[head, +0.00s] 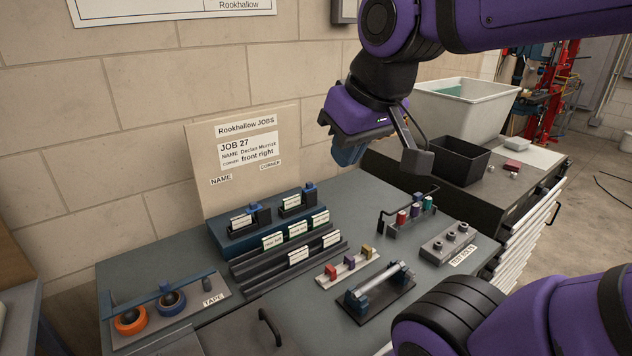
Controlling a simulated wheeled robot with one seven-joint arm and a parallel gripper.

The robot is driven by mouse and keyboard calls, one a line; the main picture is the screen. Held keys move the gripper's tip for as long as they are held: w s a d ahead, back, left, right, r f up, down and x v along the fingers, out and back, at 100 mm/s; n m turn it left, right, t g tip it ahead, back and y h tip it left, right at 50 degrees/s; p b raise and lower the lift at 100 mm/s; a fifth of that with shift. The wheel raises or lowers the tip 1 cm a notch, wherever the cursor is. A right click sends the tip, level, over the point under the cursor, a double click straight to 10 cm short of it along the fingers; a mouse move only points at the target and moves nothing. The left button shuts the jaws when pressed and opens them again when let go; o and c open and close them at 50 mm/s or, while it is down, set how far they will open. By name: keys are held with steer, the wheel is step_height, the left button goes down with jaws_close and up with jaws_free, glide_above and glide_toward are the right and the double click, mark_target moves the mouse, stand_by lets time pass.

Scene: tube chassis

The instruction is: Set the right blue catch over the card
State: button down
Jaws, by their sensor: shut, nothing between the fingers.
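A long blue-and-black holder (262,232) stands on the grey bench in front of the job board. The right card (291,201) sits upright in its right part, with a dark block beside it. The right blue catch (309,187) stands up at the card's right end, apart from the card's face as far as I can tell. The left card (241,220) has a similar blue catch (251,206) next to it. My gripper (350,153) is shut and empty, in the air above and to the right of the holder. Its fingertips are partly hidden by its own body.
A dark stepped rack (270,272) with several labelled cards stands just in front. The job board (228,170) rises behind. A handled rack of coloured pieces (402,217), a coloured-block strip (347,267) and a tape tray (195,304) share the bench.

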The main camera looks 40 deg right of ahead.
steer(key=w+d+f+g+y, duration=0.1)
steer(key=w+d, duration=0.3)
steer(key=w, duration=0.4)
steer(key=w+d+f+n+y, duration=0.15)
steer(key=w+d, duration=0.25)
steer(key=w, duration=0.4)
steer(key=w+d+f+m+g+y, duration=0.1)
steer(key=w+d, duration=0.3)
steer(key=w, duration=0.4)
steer(key=w+d+f, duration=0.7)
steer(key=d+f, duration=0.1)
steer(key=d, duration=0.2)
steer(key=t+y, duration=0.2)
glide_toward(314, 186)
steer(key=d+r, duration=0.2)
steer(key=d, duration=0.3)
steer(key=shift+d+r, duration=0.35)
steer(key=shift+d, duration=0.05)
steer(key=shift+s+n, duration=0.1)
steer(key=shift+n, duration=0.15)
steer(key=shift+f, duration=0.1)
